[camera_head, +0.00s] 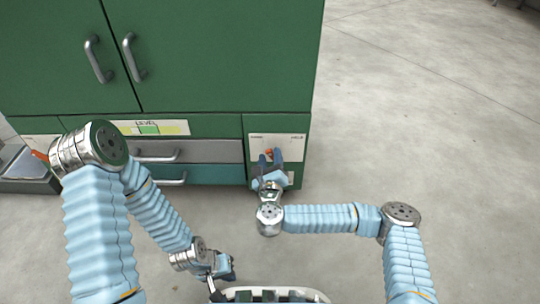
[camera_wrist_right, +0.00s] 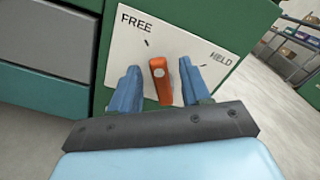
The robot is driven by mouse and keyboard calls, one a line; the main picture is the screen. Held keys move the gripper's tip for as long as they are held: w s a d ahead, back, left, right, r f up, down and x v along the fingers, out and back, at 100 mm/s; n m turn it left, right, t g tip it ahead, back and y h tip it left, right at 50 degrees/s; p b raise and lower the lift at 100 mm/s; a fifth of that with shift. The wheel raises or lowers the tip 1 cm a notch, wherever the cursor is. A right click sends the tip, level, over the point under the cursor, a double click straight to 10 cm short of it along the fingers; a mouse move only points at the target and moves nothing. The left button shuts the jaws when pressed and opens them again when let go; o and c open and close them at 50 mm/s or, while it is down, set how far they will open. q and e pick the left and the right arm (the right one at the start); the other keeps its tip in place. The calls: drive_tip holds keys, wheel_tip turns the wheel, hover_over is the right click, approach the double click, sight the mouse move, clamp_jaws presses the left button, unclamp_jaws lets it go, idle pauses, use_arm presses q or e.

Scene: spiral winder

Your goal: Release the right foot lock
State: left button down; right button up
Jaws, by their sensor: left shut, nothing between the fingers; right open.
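The right foot lock is an orange lever (camera_wrist_right: 160,88) on a white plate (camera_wrist_right: 190,25) marked FREE at left and HELD at right. The plate is at the lower right corner of the green cabinet, and the lever also shows in the head view (camera_head: 269,153). My right gripper (camera_wrist_right: 161,82) is open, with one blue finger on each side of the lever. A small gap shows on both sides. The lever stands roughly upright in the wrist picture. My left gripper (camera_head: 222,272) is shut and empty, low in front of the cabinet and away from the lock.
The green cabinet (camera_head: 215,55) has two doors with metal handles, a LEVEL gauge (camera_head: 150,128) and grey and teal drawers (camera_head: 215,152). Another orange lever (camera_head: 40,156) shows at far left, partly hidden by my left arm. The floor (camera_head: 430,120) at right is clear.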

drive_tip(key=shift+w, duration=1.35)
clamp_jaws()
drive_tip(key=shift+a+r+n+p, duration=0.15)
drive_tip(key=shift+a+n+p, duration=0.05)
drive_tip(key=shift+n+p, duration=0.25)
drive_tip(key=shift+a+n+p, duration=0.15)
drive_tip(key=shift+n+p, duration=0.25)
drive_tip(key=shift+n, duration=0.05)
drive_tip(key=shift+f+n, duration=0.3)
drive_tip(key=shift+f, duration=0.2)
unclamp_jaws()
